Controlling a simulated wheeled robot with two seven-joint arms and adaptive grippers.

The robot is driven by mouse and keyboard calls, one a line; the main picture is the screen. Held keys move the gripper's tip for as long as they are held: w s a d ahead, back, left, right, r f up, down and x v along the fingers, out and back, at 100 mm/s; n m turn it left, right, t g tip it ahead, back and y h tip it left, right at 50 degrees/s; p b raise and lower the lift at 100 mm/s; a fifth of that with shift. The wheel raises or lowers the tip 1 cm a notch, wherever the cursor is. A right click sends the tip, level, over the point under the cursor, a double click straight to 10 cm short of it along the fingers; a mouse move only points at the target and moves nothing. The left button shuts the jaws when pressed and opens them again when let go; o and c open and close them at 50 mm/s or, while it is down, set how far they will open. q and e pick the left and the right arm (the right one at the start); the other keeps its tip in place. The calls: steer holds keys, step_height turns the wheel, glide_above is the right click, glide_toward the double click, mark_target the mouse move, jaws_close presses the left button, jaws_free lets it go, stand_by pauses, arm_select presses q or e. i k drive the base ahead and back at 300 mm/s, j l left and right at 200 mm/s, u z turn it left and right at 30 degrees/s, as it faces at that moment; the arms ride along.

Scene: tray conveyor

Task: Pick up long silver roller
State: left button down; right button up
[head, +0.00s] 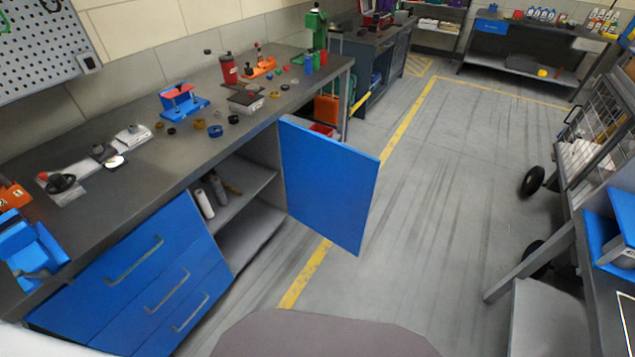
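Several cylinders stand or lie close together on the upper shelf (240,204) of the open blue cabinet under the workbench. The nearest is a long pale silver-white roller (203,202). A darker grey cylinder (219,191) is beside it, and a tan one (231,187) lies further in. They are partly in shadow, and I cannot tell for sure which is the long silver roller. Neither of my grippers shows in the head view.
The open blue cabinet door (328,183) juts into the aisle right of the shelves. Blue drawers (136,275) are to the left. The workbench top (150,158) holds tools and small parts. A metal rack (590,140) is at right. The middle floor (440,200) is clear.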

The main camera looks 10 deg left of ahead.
mark_target(216, 184)
steer(key=i+l+u, duration=0.8)
steer(key=l+u, duration=0.15)
steer(key=l, duration=0.25)
steer(key=i+l+u, duration=0.2)
steer(key=l+u, duration=0.2)
steer(key=l, duration=0.35)
steer(key=i+l+u, duration=0.1)
steer(key=l+u, duration=0.35)
steer(key=l, duration=0.35)
steer(key=l+u, duration=0.4)
steer(key=l, duration=0.4)
steer(key=l+u, duration=0.25)
steer(key=l, duration=0.2)
steer(key=k+l+u, duration=0.1)
steer(key=l+u, duration=0.15)
steer(key=l, duration=0.25)
